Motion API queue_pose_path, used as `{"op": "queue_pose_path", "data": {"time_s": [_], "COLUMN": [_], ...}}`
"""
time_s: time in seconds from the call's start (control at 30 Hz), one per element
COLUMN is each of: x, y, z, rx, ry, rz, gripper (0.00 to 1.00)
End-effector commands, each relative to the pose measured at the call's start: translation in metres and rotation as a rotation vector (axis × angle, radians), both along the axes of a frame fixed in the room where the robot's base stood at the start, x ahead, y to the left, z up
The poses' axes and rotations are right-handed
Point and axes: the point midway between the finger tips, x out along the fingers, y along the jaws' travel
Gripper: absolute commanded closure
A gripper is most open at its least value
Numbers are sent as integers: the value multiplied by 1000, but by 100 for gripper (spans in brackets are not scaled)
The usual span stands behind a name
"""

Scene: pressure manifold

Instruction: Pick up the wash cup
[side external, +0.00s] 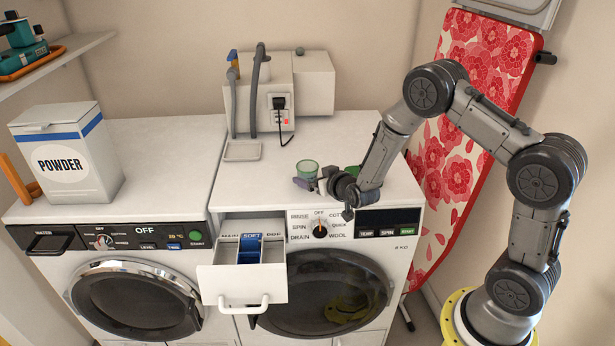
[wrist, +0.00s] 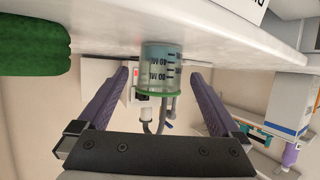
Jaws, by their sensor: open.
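The wash cup (side external: 307,168) is a small clear cup with a green rim. It stands on top of the right washing machine, near its front edge. In the wrist view the cup (wrist: 160,66) appears upside down, with dark ML marks on its wall. My gripper (side external: 314,181) is open, low over the machine's front edge. In the wrist view its two purple fingers (wrist: 158,80) lie to either side of the cup, with a gap on each side. I cannot tell how far the fingertips reach along the cup.
A green object (wrist: 35,42) sits to one side in the wrist view; part of it shows behind my arm (side external: 353,170). The detergent drawer (side external: 243,286) is pulled out below. A powder box (side external: 67,160) stands on the left machine. A grey box with hoses (side external: 262,95) stands behind.

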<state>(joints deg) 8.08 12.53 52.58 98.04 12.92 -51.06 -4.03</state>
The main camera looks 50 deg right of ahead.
Motion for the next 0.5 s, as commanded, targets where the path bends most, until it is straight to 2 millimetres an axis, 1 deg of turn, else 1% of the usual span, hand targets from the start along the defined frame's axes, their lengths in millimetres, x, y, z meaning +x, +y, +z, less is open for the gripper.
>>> {"op": "queue_pose_path", "data": {"time_s": [0.13,0.2,0.3,0.5], "x": [15,24,31,34], "y": [-6,-9,-11,-12], "z": [-14,-16,-19,-20], "rx": [1,1,1,0], "ry": [3,1,1,1], "rz": [-1,-1,-1,-1], "gripper": [0,0,0,0]}}
